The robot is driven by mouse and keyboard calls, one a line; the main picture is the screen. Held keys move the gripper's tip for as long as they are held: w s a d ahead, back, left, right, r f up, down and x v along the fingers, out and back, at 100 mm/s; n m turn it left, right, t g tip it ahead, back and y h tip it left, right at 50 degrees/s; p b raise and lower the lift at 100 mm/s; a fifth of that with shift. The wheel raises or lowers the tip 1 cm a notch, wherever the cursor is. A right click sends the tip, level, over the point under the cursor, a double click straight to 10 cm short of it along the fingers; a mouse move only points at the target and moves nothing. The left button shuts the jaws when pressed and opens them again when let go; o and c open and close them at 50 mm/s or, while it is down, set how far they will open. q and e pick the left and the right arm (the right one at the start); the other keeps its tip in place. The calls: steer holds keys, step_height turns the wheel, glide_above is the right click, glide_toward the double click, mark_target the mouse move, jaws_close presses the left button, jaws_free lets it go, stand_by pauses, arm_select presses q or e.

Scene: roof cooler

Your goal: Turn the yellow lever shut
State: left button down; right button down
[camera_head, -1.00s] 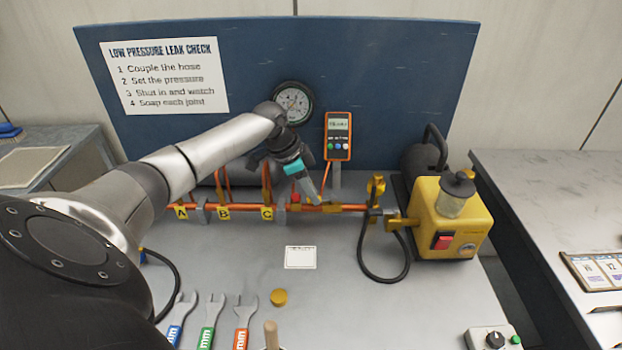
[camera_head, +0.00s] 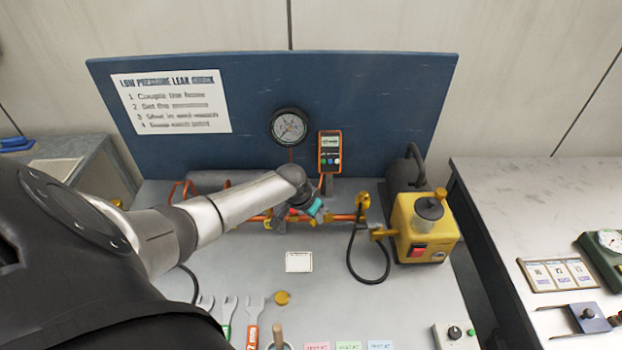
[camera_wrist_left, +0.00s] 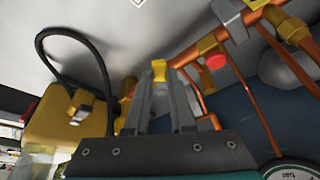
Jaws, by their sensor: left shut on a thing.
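The yellow lever (camera_wrist_left: 159,65) sits between my left gripper's fingertips (camera_wrist_left: 160,78) in the left wrist view. The gripper is shut on it. In the head view my left gripper (camera_head: 316,215) reaches down to the copper pipe (camera_head: 340,217), left of the yellow pump (camera_head: 425,228). The wrist and fingers hide most of the lever there, so its exact angle to the pipe cannot be told. My right gripper is not in view.
A black hose (camera_head: 352,262) loops beside the pump. Wrenches (camera_head: 228,312) and a yellow cap (camera_head: 282,298) lie in front. The bench middle is clear around a white card (camera_head: 299,262).

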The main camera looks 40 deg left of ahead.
arm_select(q)
steer(key=shift+w+d+n+g+y+p, duration=0.2)
steer(key=shift+d+n+y+p, duration=0.4)
steer(key=shift+n, duration=0.75)
steer(key=shift+w+d+n+g+y+p, duration=0.15)
steer(key=shift+w+d+n+y+p, duration=0.3)
steer(key=shift+n+p, duration=0.65)
steer(key=shift+w+d+n+g+y+p, duration=0.15)
steer(key=shift+d+n+y+p, duration=0.35)
steer(key=shift+n, duration=1.05)
steer(key=shift+s+d, duration=0.1)
steer(key=shift+d, duration=0.1)
steer(key=c, duration=0.8)
jaws_free()
steer(key=shift+o, duration=0.2)
